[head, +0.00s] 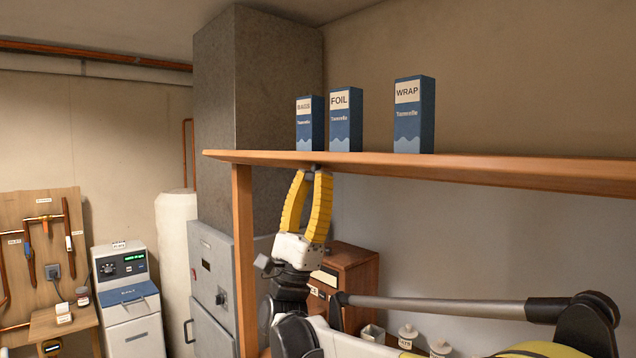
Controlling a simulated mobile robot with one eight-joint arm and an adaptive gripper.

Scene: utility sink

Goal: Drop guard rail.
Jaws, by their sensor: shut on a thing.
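My gripper (314,170) has yellow fingers that point up, with the tips together just under the front edge of the wooden shelf (470,172). The gripper is shut on a small part at that edge, which the fingertips mostly hide. I cannot make out a separate guard rail along the shelf. Three blue and white boxes stand upright on the shelf: bags (310,125), foil (345,122) and wrap (413,117). The bags and foil boxes are close together above my gripper, and the wrap box stands apart to the right.
A wooden post (243,260) holds the shelf's left end. A grey cabinet (211,285) stands left of it. A wooden drawer box (350,272) and small white jars (407,335) are below the shelf. A white machine (130,310) and a tool board (40,245) are far left.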

